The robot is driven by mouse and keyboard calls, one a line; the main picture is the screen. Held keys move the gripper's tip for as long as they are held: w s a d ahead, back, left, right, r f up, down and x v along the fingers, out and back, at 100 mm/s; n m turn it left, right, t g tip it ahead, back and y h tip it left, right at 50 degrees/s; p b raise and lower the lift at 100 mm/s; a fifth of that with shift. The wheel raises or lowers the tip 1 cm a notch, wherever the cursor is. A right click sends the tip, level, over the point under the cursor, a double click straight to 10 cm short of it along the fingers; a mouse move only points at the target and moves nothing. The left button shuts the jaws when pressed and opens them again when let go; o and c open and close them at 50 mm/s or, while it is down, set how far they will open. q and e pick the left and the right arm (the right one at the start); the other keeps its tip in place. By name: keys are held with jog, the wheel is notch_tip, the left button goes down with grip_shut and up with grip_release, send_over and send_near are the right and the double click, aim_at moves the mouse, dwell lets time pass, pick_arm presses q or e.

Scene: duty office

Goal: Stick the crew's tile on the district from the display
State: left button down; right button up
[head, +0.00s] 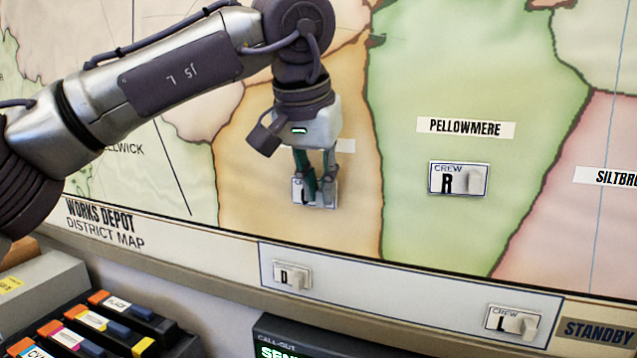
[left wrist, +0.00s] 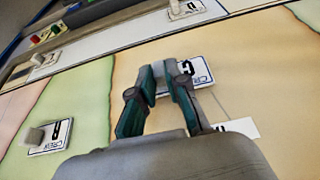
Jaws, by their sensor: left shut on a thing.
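My left gripper (head: 318,198) is shut on a white crew tile (head: 300,190), which is against the orange district of the map (head: 255,215). The fingers hide most of the tile's letter. In the left wrist view my left gripper (left wrist: 165,80) holds that tile (left wrist: 203,78) by its raised grip. Crew tile R (head: 437,180) is on the green Pellowmere district (head: 440,240). Crew tile D (head: 282,275) and crew tile L (head: 497,318) are on the standby strip (head: 400,300). The call-out display (head: 300,338) is cut off by the lower edge. My right gripper is not in view.
The orange district's name label (head: 346,145) is mostly hidden behind my left gripper. The pink district (head: 590,230) at right shows no tile. The strip's middle is free.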

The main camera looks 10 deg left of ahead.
pick_arm(q)
jog(key=shift+w+p, duration=0.25)
jog(key=shift+p, duration=0.05)
dwell(0.5)
jog(key=c, duration=1.1)
grip_release()
jog(key=shift+c, duration=0.2)
jog(key=shift+o, duration=0.3)
jog(key=shift+s, duration=0.1)
